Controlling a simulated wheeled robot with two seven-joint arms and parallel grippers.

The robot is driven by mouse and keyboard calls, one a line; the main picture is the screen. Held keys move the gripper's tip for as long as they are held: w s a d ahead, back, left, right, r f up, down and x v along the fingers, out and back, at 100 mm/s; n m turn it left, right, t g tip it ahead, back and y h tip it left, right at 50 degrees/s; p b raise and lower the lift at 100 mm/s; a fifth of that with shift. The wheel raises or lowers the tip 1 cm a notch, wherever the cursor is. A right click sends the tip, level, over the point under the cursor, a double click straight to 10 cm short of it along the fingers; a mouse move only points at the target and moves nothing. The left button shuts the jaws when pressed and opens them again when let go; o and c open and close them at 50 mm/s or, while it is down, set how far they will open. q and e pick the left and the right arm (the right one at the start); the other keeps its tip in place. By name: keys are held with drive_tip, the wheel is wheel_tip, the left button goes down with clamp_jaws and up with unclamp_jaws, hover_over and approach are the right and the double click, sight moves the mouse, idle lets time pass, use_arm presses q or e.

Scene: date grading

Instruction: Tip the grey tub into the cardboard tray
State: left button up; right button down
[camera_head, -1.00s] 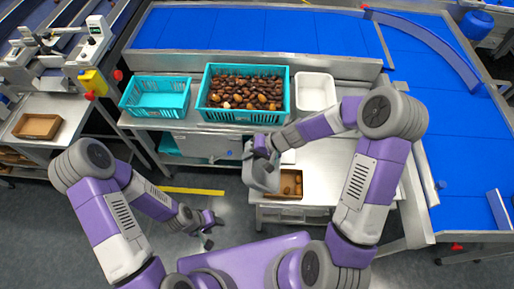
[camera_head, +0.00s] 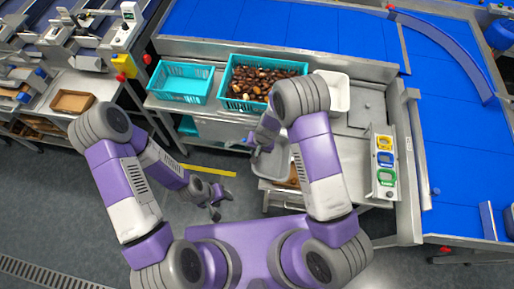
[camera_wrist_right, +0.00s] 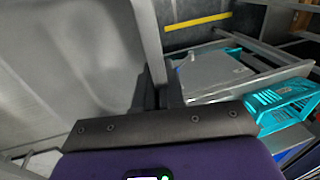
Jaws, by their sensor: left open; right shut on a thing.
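My right gripper (camera_head: 259,143) is shut on the grey tub (camera_head: 272,163) by its wall and holds it above the front of the steel bench. The tub's wall fills the left of the right wrist view (camera_wrist_right: 65,60). What I see of its inside looks bare. A brown cardboard tray (camera_head: 293,180) lies below and right of the tub, mostly hidden by the tub and my right arm. Its contents are hard to make out now. My left gripper (camera_head: 222,198) is open and empty over the floor, left of the bench.
A turquoise crate of brown dates (camera_head: 235,103), an empty turquoise crate (camera_head: 180,98) and a white bin (camera_head: 342,95) stand along the bench's back. A panel with coloured displays (camera_head: 375,185) stands at right. Another cardboard tray (camera_head: 72,103) lies on the left bench.

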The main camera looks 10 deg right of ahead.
drive_tip(key=shift+a+f, duration=0.1)
drive_tip(key=shift+f, duration=0.1)
drive_tip(key=shift+f+g+h, duration=0.3)
drive_tip(key=shift+h, duration=0.6)
drive_tip(key=shift+f+g+h, duration=0.25)
drive_tip(key=shift+g+h, duration=0.05)
drive_tip(key=shift+h, duration=0.6)
